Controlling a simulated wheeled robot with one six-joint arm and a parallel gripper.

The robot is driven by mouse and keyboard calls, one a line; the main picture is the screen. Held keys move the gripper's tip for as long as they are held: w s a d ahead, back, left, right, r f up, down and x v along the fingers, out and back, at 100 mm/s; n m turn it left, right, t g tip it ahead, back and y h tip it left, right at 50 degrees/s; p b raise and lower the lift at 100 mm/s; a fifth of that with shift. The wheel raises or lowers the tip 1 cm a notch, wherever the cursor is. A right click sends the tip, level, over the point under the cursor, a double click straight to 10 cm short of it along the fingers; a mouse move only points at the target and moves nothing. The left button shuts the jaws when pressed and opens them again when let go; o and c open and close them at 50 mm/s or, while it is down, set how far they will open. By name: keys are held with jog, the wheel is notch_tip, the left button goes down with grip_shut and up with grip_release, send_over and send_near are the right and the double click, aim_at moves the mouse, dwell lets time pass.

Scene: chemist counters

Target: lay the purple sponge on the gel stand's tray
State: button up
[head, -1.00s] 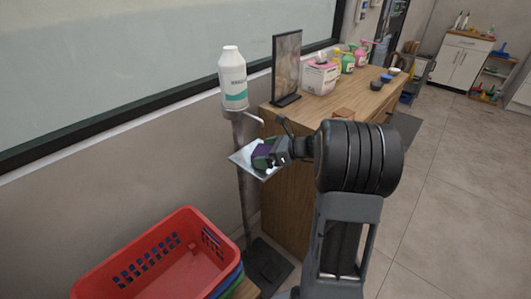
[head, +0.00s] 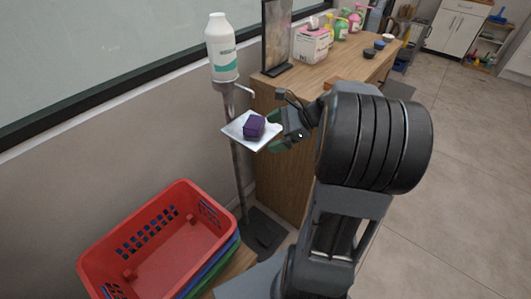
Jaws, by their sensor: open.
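The purple sponge (head: 254,126) lies on the white square tray (head: 236,133) of the gel stand (head: 239,175). The stand carries a white gel bottle (head: 221,50) with a green label above the tray. My gripper (head: 279,134) is open and empty, just right of the tray. It is apart from the sponge. Part of the gripper is hidden by its own links and my arm.
A wooden counter (head: 300,85) stands right behind the tray, with a dark picture frame (head: 276,38) and a tissue box (head: 311,44). The floor at right is clear.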

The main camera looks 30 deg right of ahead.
jog(key=s+a+f+n+g+h, duration=0.3)
jog(key=s+a+n+h, duration=0.5)
jog(key=n, duration=1.4)
jog(key=s+a, duration=0.2)
jog(key=a, duration=0.2)
jog(key=shift+s+h, duration=0.4)
jog(key=shift+f, duration=0.1)
